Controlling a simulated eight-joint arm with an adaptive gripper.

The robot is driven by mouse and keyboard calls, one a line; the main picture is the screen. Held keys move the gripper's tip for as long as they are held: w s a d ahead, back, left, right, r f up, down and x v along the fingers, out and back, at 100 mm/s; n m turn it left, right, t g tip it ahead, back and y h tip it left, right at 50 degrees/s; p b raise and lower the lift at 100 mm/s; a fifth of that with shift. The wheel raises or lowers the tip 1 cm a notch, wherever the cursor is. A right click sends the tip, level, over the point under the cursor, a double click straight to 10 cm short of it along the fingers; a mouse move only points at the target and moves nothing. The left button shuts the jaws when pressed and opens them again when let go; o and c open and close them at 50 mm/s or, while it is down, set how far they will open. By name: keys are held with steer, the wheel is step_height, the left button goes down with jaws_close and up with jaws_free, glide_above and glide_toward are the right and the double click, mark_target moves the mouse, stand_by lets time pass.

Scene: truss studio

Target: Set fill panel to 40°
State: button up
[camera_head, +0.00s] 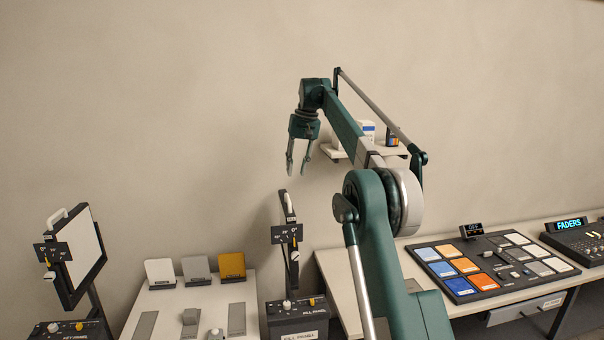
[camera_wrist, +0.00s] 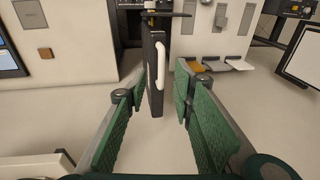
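The fill panel (camera_head: 287,213) is a slim dark panel seen nearly edge-on, upright on a black labelled base (camera_head: 298,318) in the head view. A small black angle plate (camera_head: 282,235) with white marks crosses it. The exact angle is too small to read. A white handle (camera_head: 289,202) is near its top. My gripper (camera_head: 297,173) is open and empty, just above the panel. In the wrist view, the dark panel (camera_wrist: 153,92) and its white handle (camera_wrist: 160,65) show in the gap between my fingers. The fingers look apart from both.
The key panel (camera_head: 85,255), with its own angle plate, stands at the far left. Sample cards (camera_head: 232,266) stand on the table between the panels. A wall shelf (camera_head: 345,153) with small boxes is behind my arm. Coloured pads (camera_head: 455,275) and a FADERS console (camera_head: 580,240) are at right.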

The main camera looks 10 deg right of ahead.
steer(key=s+r+t+b, duration=0.1)
steer(key=s+r+b, duration=0.1)
steer(key=s, duration=0.8)
steer(key=shift+s+r+b, duration=0.15)
steer(key=shift+b, duration=0.75)
steer(key=shift+d, duration=0.1)
